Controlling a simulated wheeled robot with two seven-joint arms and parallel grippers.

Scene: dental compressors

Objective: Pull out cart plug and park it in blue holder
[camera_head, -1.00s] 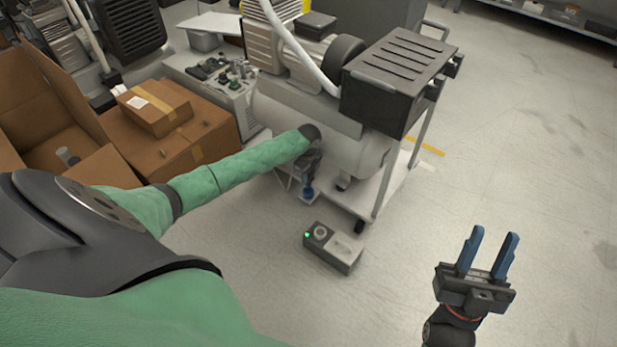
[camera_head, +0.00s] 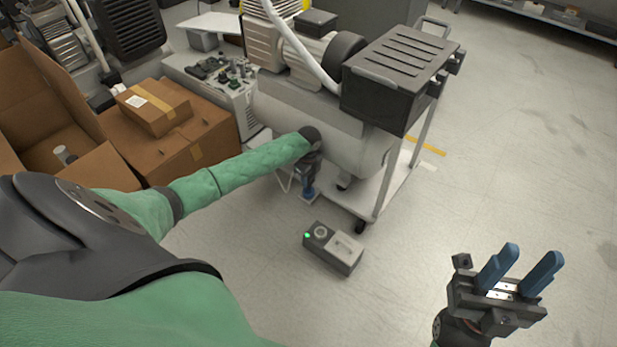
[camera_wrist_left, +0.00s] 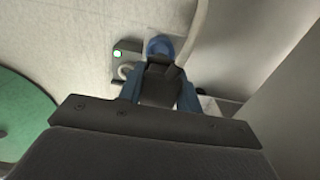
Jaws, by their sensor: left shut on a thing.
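My left gripper (camera_head: 307,190) reaches down beside the cart's lower left side. In the left wrist view, its blue fingers (camera_wrist_left: 160,88) are shut on a dark plug (camera_wrist_left: 160,78). A round blue part, seemingly the blue holder (camera_wrist_left: 160,46), shows just beyond the plug; whether the two touch is unclear. In the head view the plug is hidden by the gripper and arm. My right gripper (camera_head: 519,272) is open and empty over bare floor at the lower right.
A grey box (camera_head: 333,248) with a green light and a round socket sits on the floor beside the cart (camera_head: 390,190). The cart carries a tank and a black case (camera_head: 395,85). Cardboard boxes (camera_head: 160,130) stand at left. Floor at right is clear.

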